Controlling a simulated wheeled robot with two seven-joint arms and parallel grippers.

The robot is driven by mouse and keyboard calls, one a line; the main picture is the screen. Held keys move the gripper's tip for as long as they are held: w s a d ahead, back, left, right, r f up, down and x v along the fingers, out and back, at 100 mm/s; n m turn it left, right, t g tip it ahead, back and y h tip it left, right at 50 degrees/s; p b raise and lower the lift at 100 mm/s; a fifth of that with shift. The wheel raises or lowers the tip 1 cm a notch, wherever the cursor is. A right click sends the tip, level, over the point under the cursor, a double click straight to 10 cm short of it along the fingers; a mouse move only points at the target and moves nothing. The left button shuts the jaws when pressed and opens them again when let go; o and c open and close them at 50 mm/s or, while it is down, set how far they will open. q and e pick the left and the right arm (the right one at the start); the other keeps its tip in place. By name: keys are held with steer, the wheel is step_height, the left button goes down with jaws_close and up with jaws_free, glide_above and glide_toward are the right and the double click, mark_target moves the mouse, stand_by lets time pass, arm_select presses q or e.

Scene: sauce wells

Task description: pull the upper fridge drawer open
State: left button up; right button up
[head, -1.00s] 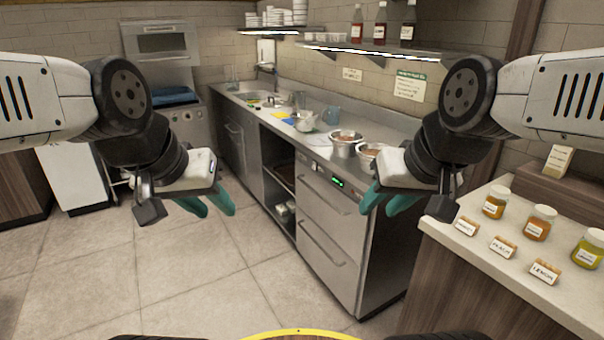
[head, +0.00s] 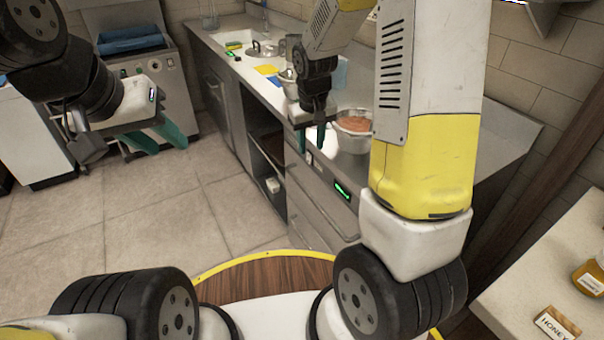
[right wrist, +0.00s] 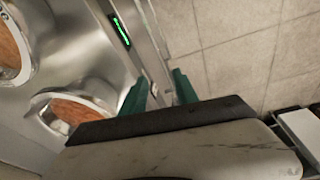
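The steel fridge unit stands under the counter, with a lit green display (head: 342,190) on its front. Its upper drawer (head: 305,205) appears closed, with a bar handle (head: 325,212) along it; my right arm covers part of the unit. My right gripper (head: 312,145) points down at the counter's front edge, near the upper end of the handle. In the right wrist view its teal fingers (right wrist: 160,92) are apart, with a strip of the drawer front or handle showing between them; contact cannot be told. My left gripper (head: 157,138) is open and empty over the floor at left.
Tiled floor (head: 180,215) before the unit is clear.

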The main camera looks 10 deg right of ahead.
steer(key=n+g+h, duration=0.1)
steer(key=n, duration=0.1)
glide_toward(311, 196)
steer(key=shift+h, duration=0.3)
steer(key=x, duration=0.8)
steer(key=shift+a+f, duration=0.1)
steer(key=shift+a, duration=0.15)
jaws_close()
stand_by(0.4)
